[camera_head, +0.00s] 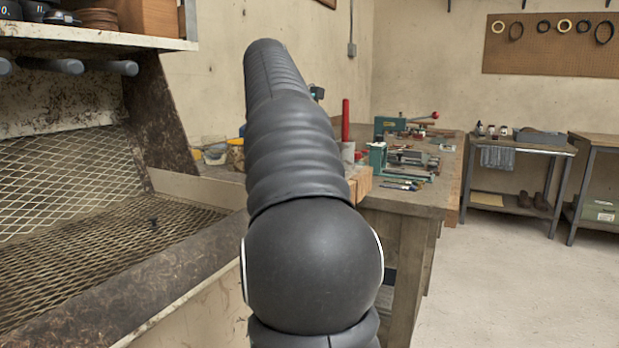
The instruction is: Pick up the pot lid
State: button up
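I cannot make out a pot lid for certain. A yellowish pot-like container (236,155) stands at the near left end of the workbench (425,192), partly hidden by my dark arm. A pale bowl-like vessel (214,154) stands to its left. A small dark object (153,224), too small to name, is on the mesh grate at left. My arm rises through the middle of the view and hides part of the bench. My gripper does not show.
A mesh-floored booth (100,250) with a shelf (100,38) above fills the left. The bench holds a red cylinder (346,120), a green machine (392,126) and several tools. A side table (520,143) stands at the back right. Floor at right (540,290) is clear.

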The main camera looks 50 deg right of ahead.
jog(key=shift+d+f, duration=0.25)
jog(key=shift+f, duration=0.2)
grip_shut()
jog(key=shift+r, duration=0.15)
